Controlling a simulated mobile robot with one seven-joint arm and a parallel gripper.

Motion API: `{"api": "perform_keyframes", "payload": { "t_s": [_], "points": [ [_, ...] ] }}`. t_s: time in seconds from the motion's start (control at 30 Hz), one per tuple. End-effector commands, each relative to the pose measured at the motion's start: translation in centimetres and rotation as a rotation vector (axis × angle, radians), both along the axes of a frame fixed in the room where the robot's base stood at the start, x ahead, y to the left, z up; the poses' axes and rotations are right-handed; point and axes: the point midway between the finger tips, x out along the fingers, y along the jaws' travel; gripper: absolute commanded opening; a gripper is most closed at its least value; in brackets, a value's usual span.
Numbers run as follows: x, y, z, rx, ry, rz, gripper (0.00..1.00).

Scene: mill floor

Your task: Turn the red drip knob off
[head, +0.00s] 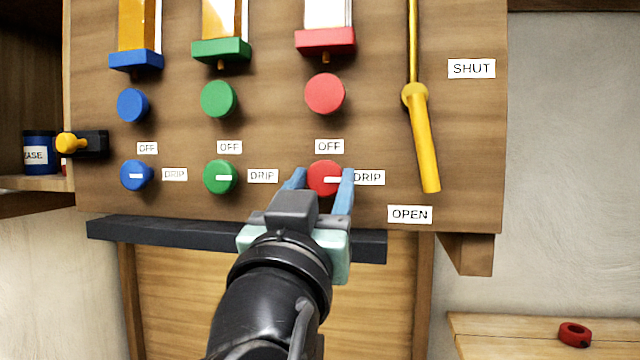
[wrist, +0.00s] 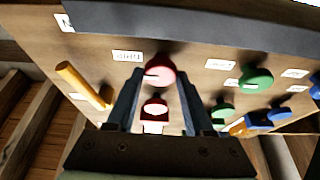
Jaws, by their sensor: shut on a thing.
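The red drip knob (head: 324,179) is on the wooden panel, below an OFF label (head: 329,146) and left of a DRIP label (head: 369,178). Its white mark lies level and points right, toward DRIP. My gripper (head: 321,178) has its two blue fingers on either side of this knob and is shut on it. In the wrist view the red knob (wrist: 160,71) shows between the fingertips (wrist: 160,80). The fingers hide parts of the knob's sides in the head view.
Green (head: 220,177) and blue (head: 136,175) drip knobs sit to the left, marks level. A plain red knob (head: 325,94) is above. A yellow lever (head: 426,142) hangs at right, its end near OPEN (head: 409,214). A dark ledge (head: 160,231) runs below the knobs.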

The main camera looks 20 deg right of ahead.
Motion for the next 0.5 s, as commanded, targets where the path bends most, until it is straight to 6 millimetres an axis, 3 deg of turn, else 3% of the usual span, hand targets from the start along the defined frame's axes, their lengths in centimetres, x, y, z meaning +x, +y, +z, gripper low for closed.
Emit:
{"api": "perform_keyframes", "payload": {
  "t_s": [0.03,0.17,0.5],
  "points": [
    [-0.01,-0.02,0.00,0.000,0.000,-0.001,0.20],
    [-0.01,-0.02,0.00,0.000,0.000,-0.001,0.00],
    [-0.05,-0.10,-0.10,-0.040,0.028,-0.001,0.00]
  ]
}}
